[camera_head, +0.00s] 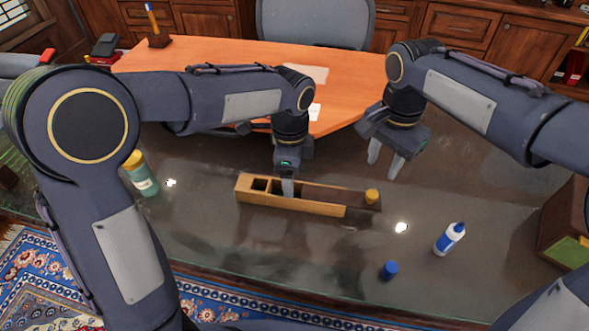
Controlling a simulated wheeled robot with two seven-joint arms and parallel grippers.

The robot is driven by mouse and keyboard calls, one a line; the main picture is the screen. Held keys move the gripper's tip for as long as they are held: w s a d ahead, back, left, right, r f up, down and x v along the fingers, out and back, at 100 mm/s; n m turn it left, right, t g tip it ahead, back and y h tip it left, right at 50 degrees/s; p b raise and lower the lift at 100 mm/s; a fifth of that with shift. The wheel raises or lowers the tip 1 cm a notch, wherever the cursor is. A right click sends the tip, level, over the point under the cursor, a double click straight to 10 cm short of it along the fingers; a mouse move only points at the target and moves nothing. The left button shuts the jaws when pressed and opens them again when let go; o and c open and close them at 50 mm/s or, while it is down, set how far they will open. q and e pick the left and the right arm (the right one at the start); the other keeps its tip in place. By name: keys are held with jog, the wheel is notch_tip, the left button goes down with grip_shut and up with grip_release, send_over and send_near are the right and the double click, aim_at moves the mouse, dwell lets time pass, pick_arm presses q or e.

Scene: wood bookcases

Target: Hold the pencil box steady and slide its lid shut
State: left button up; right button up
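The long wooden pencil box (290,204) lies on the dark glossy table, with open compartments showing at its left end. Its dark lid (345,197) sticks out past the box's right end and carries a yellow knob (372,195) near its right tip. My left gripper (287,188) points down at the middle of the box. Its fingertips reach the box, but whether they grip a wall is unclear from this angle. My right gripper (384,162) is open and empty, above and behind the lid's knob, apart from it.
A green bottle with a yellow cap (143,178) stands at left. A white-and-blue bottle (449,239) and a blue cap-like item (389,270) are at front right. A dark box (563,222) is at the right edge. An orange desk (240,62) stands behind.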

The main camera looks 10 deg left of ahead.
pick_arm(q)
jog(key=f, duration=0.8)
jog(key=shift+w+d+f, duration=0.1)
jog(key=shift+w+d, duration=0.05)
jog(key=shift+d, duration=0.1)
